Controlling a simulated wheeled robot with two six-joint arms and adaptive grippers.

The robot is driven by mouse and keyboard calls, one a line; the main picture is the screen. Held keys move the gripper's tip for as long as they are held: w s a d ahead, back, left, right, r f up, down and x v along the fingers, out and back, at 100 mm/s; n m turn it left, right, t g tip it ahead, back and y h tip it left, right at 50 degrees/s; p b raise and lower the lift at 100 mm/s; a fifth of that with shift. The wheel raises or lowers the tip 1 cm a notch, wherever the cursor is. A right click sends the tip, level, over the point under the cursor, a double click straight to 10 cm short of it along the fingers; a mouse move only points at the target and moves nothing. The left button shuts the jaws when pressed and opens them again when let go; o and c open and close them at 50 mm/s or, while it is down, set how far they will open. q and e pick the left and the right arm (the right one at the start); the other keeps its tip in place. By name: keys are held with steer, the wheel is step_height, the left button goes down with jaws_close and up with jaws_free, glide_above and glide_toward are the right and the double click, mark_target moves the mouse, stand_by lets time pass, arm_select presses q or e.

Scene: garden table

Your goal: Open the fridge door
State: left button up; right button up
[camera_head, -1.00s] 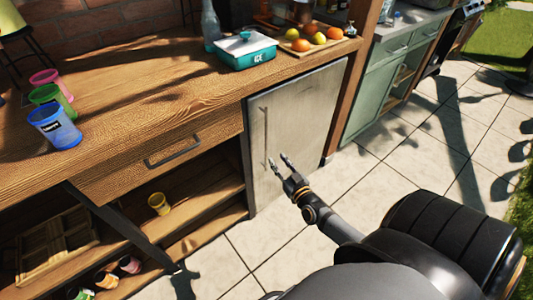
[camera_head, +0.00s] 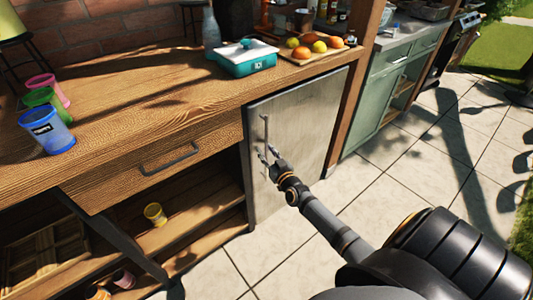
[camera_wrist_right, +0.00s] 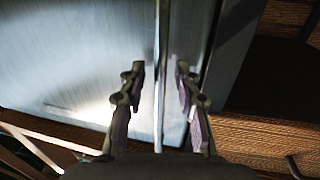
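The fridge (camera_head: 308,130) is a grey metal door set under the wooden counter, and it is shut. Its handle (camera_head: 266,131) is a thin vertical bar near the door's left edge. My right gripper (camera_head: 269,154) is at the lower part of this bar. In the right wrist view the handle (camera_wrist_right: 161,60) runs between the two open fingers of my right gripper (camera_wrist_right: 160,85), with a gap on each side. The fridge door (camera_wrist_right: 75,60) fills the left of that view. My left gripper is not in view.
The wooden counter (camera_head: 150,100) carries a teal ice box (camera_head: 246,60), a fruit board (camera_head: 312,54) and several coloured cups at left. A drawer handle (camera_head: 170,160) sticks out left of the fridge. The tiled floor (camera_head: 375,190) before the door is clear.

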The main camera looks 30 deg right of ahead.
jaws_close()
steer(key=shift+s, duration=0.1)
